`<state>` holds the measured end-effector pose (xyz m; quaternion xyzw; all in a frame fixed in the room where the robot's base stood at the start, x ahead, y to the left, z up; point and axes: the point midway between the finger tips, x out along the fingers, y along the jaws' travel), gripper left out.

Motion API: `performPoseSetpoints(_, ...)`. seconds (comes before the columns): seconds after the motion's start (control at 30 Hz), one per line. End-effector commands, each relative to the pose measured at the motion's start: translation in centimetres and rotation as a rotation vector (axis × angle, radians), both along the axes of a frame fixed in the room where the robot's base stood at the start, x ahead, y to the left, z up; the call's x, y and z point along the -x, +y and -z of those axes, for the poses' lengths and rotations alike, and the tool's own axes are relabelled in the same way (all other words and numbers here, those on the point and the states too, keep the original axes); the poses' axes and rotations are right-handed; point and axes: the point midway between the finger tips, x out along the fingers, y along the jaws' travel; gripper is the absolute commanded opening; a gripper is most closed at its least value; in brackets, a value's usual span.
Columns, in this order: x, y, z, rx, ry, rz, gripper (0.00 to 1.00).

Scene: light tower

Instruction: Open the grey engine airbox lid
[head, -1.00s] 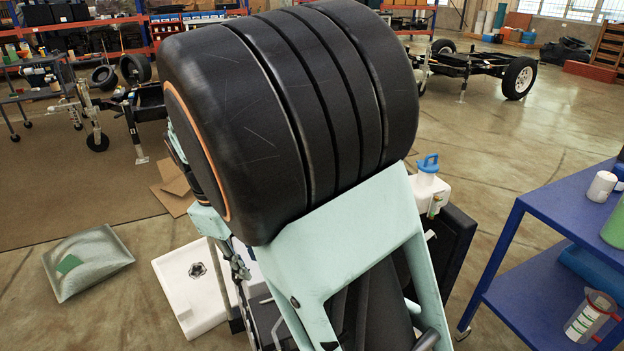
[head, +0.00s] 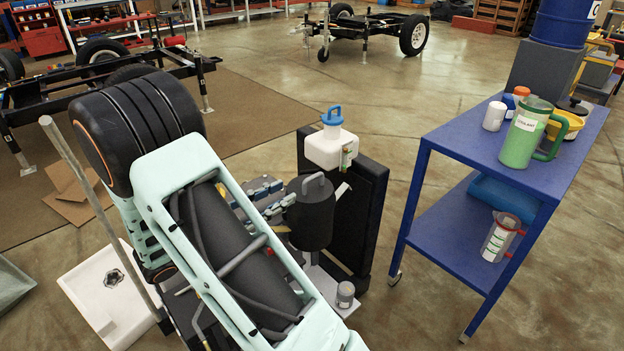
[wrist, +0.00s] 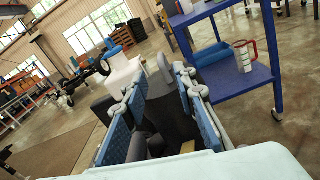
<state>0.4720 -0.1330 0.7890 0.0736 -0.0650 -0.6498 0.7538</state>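The dark grey airbox (head: 309,232) is a cylinder with a grey loop handle (head: 313,187) on its top, in the middle of the head view. Its lid looks seated on top; I cannot make out a seam. My gripper (head: 284,192) has blue-padded fingers and is just left of the airbox, pointing towards its upper part. In the wrist view my gripper (wrist: 158,78) is open, its fingers wide apart. The grey handle (wrist: 165,69) shows beyond and between the fingertips there. I cannot tell whether a finger touches the airbox.
A white reservoir with a blue cap (head: 331,147) stands behind the airbox, against a black radiator (head: 367,205). A small grey can (head: 345,294) is in front. A blue cart (head: 445,235) with jugs stands at right. A white pan (head: 110,298) lies on the floor at left.

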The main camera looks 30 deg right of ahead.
Motion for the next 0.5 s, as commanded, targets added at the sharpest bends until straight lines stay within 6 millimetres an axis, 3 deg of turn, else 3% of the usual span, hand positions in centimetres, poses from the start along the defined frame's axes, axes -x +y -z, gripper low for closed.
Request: performPoseSetpoints(0.5,-1.2,-8.7,0.1,-0.002,-0.001,0.005,0.26)
